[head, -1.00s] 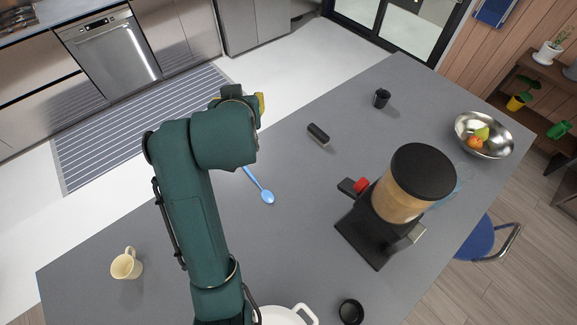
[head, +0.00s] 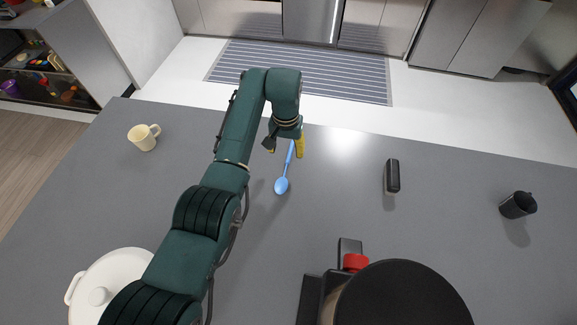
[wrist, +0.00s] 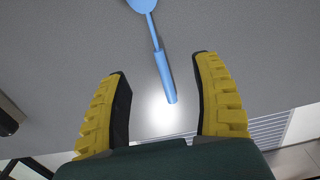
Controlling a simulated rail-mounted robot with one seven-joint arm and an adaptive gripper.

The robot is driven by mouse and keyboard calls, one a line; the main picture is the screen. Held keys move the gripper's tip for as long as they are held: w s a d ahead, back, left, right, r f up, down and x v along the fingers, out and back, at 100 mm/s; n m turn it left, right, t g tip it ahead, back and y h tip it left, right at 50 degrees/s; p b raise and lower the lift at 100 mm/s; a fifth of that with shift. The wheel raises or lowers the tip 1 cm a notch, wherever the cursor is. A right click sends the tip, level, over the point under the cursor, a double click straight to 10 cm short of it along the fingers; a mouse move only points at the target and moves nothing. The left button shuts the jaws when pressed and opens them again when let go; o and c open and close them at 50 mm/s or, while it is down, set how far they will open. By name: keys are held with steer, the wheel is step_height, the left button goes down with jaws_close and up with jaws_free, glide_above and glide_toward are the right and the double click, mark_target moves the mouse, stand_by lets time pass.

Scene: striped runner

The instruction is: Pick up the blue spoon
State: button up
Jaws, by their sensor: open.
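The blue spoon (head: 282,183) lies on the grey table, its bowl toward the table's middle and its handle running up toward the far edge. My gripper (head: 285,146) is over the handle end in the head view. In the wrist view, the spoon (wrist: 159,62) has its handle end between and ahead of the two yellow, black-lined fingers of my gripper (wrist: 162,100). The fingers are spread wide apart, with nothing held. I cannot tell the exact height of the fingers above the handle.
A cream mug (head: 143,138) stands at the left and a white lidded pot (head: 120,270) at the front left. A black bar-shaped object (head: 392,177) and a black cup (head: 517,205) are at the right. A black-topped machine (head: 400,295) stands in front. Table around the spoon is clear.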

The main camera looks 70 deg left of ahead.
mark_target(287, 165)
steer(key=f, duration=0.4)
steer(key=f+b, duration=0.1)
steer(key=f, duration=0.2)
steer(key=shift+d, duration=0.3)
steer(key=shift+s, duration=0.1)
jaws_close()
